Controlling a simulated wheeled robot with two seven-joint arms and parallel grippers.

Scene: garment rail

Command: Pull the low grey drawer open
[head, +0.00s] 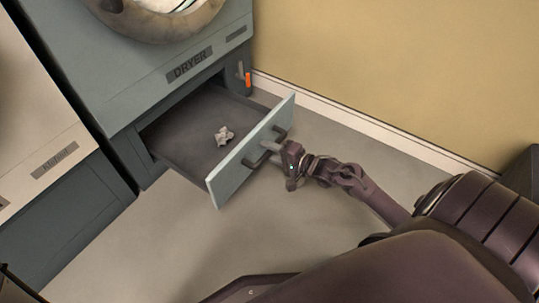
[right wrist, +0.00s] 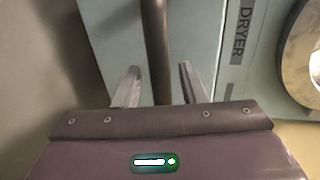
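The low grey drawer (head: 188,140) under the dryer stands well open in the head view, its pale blue-grey front (head: 232,178) pulled out from the cabinet. A dark bar handle (head: 258,160) runs along that front. My right gripper (head: 274,148) is at the middle of the handle and hides part of it. In the right wrist view the handle (right wrist: 155,45) passes between the two pale fingers (right wrist: 160,88), with a gap visible on each side, so the gripper looks open around it. My left gripper is not in view.
A crumpled pale cloth or paper (head: 224,135) lies inside the drawer. The dryer (head: 150,75) stands above it. An orange-marked item (head: 247,80) is by the cabinet's right edge. A tan wall (head: 400,60) is at the right; floor (head: 150,245) in front is clear.

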